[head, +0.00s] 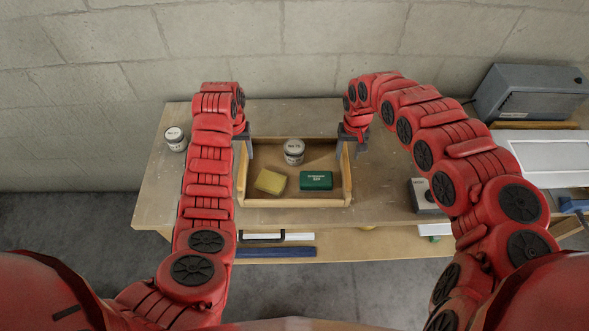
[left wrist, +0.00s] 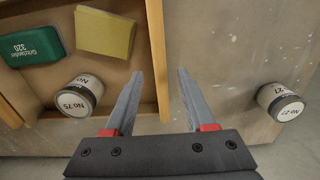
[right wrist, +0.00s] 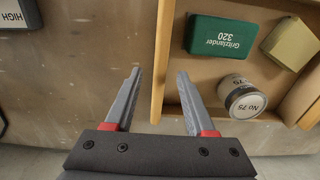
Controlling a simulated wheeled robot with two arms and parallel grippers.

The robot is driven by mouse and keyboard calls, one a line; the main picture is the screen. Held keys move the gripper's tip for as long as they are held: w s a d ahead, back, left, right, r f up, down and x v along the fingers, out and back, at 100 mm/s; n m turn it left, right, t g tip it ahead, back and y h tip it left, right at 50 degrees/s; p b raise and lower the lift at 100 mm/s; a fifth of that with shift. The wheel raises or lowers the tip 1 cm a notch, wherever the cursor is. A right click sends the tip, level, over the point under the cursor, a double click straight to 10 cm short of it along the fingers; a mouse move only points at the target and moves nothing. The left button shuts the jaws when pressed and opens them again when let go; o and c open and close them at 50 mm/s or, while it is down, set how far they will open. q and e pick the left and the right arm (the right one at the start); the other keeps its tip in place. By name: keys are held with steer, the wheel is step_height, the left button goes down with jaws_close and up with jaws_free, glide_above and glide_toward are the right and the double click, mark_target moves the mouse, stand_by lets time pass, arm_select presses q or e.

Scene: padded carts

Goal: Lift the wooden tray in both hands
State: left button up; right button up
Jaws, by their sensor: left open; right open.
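The wooden tray (head: 295,202) lies on the workbench, holding a yellow sponge-like block (head: 270,181), a green box (head: 316,181) and a lidded tin (head: 294,151). My left gripper (head: 243,146) is open at the tray's left side. In the left wrist view the side wall (left wrist: 157,50) runs between its spread fingers (left wrist: 159,75). My right gripper (head: 353,143) is open at the right side. In the right wrist view that side wall (right wrist: 161,60) stands between its fingers (right wrist: 159,74). Whether either finger touches wood cannot be told.
Another tin (head: 175,139) stands on the bench left of my left arm. A grey box with a dial (head: 424,196) sits right of the tray. A grey machine (head: 529,92) stands at far right. A lower shelf holds a blue item (head: 274,252). Bare bench (head: 290,112) lies behind the tray.

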mark_target(243, 159)
arm_select(q)
step_height(243, 159, down, 6)
steer(key=shift+r, duration=0.25)
arm_select(e)
step_height(243, 159, down, 5)
steer(key=shift+w+a+f, duration=0.1)
steer(key=shift+a+f, duration=0.05)
steer(key=shift+f, duration=0.05)
arm_select(q)
steer(key=shift+f, duration=0.75)
arm_select(e)
steer(key=shift+f, duration=0.75)
arm_select(q)
jaws_close()
arm_select(e)
jaws_close()
arm_select(q)
steer(key=shift+r, duration=0.1)
arm_select(e)
steer(key=shift+r, duration=0.1)
